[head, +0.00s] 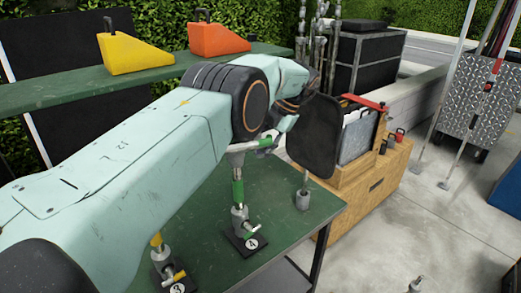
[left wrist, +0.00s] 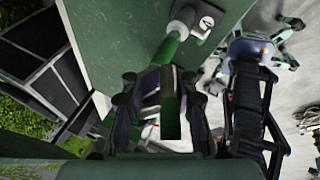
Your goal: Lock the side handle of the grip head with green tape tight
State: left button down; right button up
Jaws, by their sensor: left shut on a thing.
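A grip head with green tape (head: 238,192) stands upright on a black base marked 4 on the green table. Its upper part and a green-taped side handle (head: 266,143) show just below my left wrist. In the left wrist view, my left gripper (left wrist: 168,112) is shut on the green side handle (left wrist: 171,117), which lies between its two fingers. The post with green tape (left wrist: 166,50) runs away from the fingers down to its base. I cannot tell how tight the handle is. My right gripper is not in view.
Another stand with yellow tape on a base marked 3 (head: 178,288) is at the front left. Yellow (head: 130,53) and orange (head: 214,40) wedges sit on a shelf behind. A wooden crate (head: 372,185) stands at right.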

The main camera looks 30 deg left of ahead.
pick_arm(q)
jog(key=c, duration=1)
grip_release()
jog(key=shift+s+r, duration=0.15)
jog(key=shift+s, duration=0.05)
jog(key=shift+c, duration=0.2)
jog(key=shift+o, duration=0.2)
jog(key=shift+w, duration=0.1)
jog(key=shift+w, duration=0.1)
notch_tip(320, 180, up, 10)
jog(key=shift+a+f, duration=0.1)
jog(key=shift+c, duration=0.4)
